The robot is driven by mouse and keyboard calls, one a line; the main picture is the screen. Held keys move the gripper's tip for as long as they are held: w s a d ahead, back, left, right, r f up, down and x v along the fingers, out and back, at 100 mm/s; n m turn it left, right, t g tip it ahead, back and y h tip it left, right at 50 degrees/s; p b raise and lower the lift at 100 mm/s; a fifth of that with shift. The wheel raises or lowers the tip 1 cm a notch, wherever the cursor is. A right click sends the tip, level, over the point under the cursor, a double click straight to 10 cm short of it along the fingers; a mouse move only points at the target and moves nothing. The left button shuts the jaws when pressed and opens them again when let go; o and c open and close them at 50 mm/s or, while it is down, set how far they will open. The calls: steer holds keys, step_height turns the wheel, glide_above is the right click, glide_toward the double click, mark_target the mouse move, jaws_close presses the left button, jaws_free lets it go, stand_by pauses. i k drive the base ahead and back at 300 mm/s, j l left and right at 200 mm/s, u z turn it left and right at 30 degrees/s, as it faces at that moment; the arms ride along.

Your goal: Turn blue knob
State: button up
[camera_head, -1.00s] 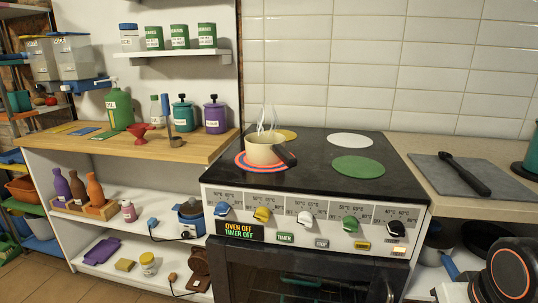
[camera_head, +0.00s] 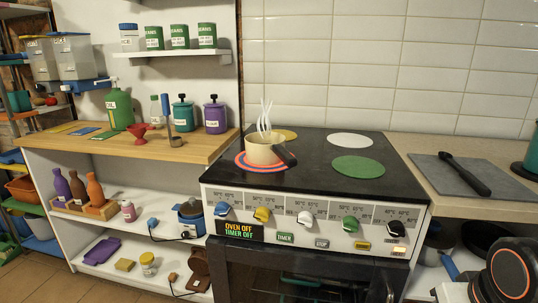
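The blue knob (camera_head: 222,209) is the leftmost knob on the front panel of the stove (camera_head: 310,212). It sits above a display (camera_head: 240,231) reading "OVEN OFF, TIMER OFF". My gripper's fingertips do not show; only a dark arm part of mine with an orange ring is at the lower right, well apart from the knob. A pot (camera_head: 262,149) with a dark handle stands on the red-and-blue ringed burner (camera_head: 243,163) at the left front, with steam rising from it.
Yellow (camera_head: 262,214), white (camera_head: 305,218), green (camera_head: 350,224) and black (camera_head: 395,228) knobs line the panel. Small labelled buttons sit below them. A grey board (camera_head: 455,178) with a dark utensil (camera_head: 465,173) lies on the right counter. Shelves with bottles stand left.

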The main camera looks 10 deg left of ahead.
mark_target(222, 210)
steer(key=j+z, duration=0.15)
steer(key=j, duration=1.25)
